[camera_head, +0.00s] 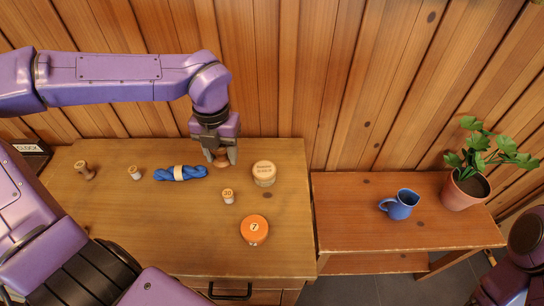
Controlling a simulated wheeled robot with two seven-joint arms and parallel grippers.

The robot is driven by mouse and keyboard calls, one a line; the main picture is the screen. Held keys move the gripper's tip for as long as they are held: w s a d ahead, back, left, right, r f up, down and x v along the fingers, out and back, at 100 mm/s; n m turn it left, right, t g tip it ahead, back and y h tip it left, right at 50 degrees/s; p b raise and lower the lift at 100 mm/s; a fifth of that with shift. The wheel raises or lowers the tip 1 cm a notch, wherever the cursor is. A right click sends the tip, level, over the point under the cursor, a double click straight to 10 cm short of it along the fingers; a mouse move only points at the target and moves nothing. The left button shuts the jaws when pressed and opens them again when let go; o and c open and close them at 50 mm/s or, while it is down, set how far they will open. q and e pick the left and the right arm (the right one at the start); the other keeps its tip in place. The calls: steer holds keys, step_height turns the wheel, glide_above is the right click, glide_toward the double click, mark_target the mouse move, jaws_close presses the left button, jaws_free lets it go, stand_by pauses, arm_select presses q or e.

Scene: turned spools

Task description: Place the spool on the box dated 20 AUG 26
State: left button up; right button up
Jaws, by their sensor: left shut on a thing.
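My left gripper (220,153) reaches down over the back of the wooden cabinet top, its fingers shut on a small brown turned spool (221,160). The fingers hide much of it, and I cannot tell whether it touches the top. A round pale wooden box (264,173) with small dark writing on its lid stands just right of the gripper; I cannot read the writing surely. An orange-lidded round box (254,230) marked 7 stands nearer the front. Another turned spool (85,171) stands at the far left. My right gripper is not in view.
A small piece marked 30 (228,196) stands in front of the gripper. A blue yarn skein (180,173) and a small pale piece (135,173) lie left. A lower side table (350,220) holds a blue jug (400,205) and a potted plant (465,190). A plank wall rises behind.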

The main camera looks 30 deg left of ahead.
arm_select(q)
steer(key=shift+w+d+f+b, duration=0.1)
steer(key=shift+f+b, duration=0.65)
steer(key=shift+b, duration=0.05)
steer(key=w+d, duration=0.2)
steer(key=p, duration=0.3)
glide_above(264, 169)
steer(key=f, duration=0.6)
steer(key=shift+s+a+f, duration=0.15)
steer(key=shift+a+f, duration=0.05)
steer(key=shift+f, duration=0.35)
steer(key=f, duration=0.1)
steer(key=f+p, duration=0.1)
steer(key=f, duration=0.1)
steer(key=shift+d+f, duration=0.1)
steer(key=shift+d, duration=0.2)
steer(key=shift+w+f, duration=0.3)
steer(key=shift+w, duration=0.05)
steer(key=shift+s+a+f, duration=0.1)
steer(key=shift+s, duration=0.1)
steer(key=o, duration=1)
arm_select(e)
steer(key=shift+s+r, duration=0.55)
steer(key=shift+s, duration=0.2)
